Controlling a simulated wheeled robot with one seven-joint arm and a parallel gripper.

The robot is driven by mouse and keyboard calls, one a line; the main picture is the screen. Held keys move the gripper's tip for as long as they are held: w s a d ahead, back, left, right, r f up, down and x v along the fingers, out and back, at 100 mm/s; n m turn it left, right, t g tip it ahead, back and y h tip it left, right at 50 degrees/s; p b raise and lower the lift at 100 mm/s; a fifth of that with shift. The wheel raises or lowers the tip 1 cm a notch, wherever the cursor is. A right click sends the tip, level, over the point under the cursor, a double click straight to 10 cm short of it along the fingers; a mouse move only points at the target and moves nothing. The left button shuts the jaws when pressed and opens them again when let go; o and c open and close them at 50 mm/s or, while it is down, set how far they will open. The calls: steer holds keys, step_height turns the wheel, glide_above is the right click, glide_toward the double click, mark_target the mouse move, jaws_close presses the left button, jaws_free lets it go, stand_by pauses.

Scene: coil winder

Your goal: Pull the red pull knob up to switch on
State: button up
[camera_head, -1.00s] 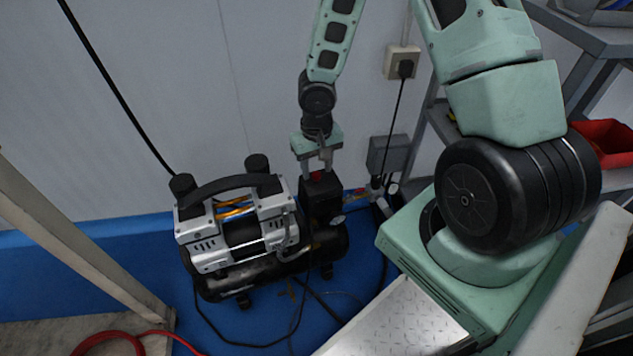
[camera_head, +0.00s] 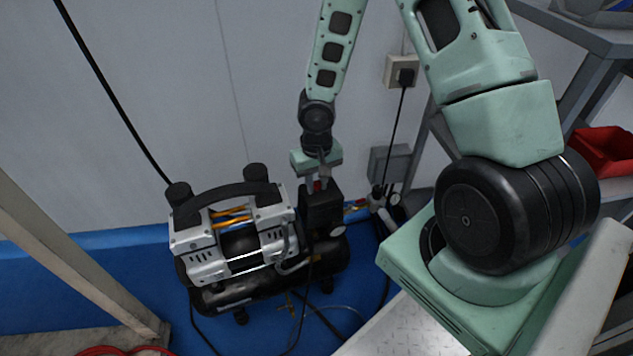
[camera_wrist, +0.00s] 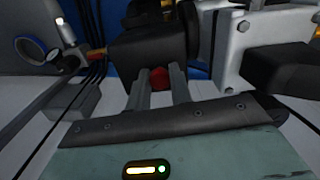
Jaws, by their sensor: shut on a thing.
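The red pull knob (camera_head: 317,187) sits on top of a black switch box (camera_head: 322,213) on the air compressor (camera_head: 232,250). My gripper (camera_head: 317,184) points down from above, with its fingers on either side of the knob. The head view shows only a small bit of red between them. In the wrist view, the knob (camera_wrist: 159,77) lies between the two grey fingertips (camera_wrist: 159,88), close against the black box (camera_wrist: 148,52). My gripper is shut on the knob. The knob's lower part is hidden.
A pressure gauge (camera_wrist: 31,49) and fittings stand beside the box. The compressor's carrying handle (camera_head: 222,197) rises to the left of my gripper. A wall socket (camera_head: 401,72) with a plugged cable is behind. A shelf with a red bin (camera_head: 604,150) stands right.

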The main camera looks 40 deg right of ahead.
mark_target(316, 184)
steer(key=shift+r+p, duration=0.35)
steer(key=shift+r, duration=0.05)
steer(key=o, duration=0.9)
steer(key=shift+o, duration=0.2)
step_height(316, 184, up, 6)
steer(key=p, duration=0.5)
steer(key=shift+p, duration=0.35)
steer(key=shift+a+r, duration=0.1)
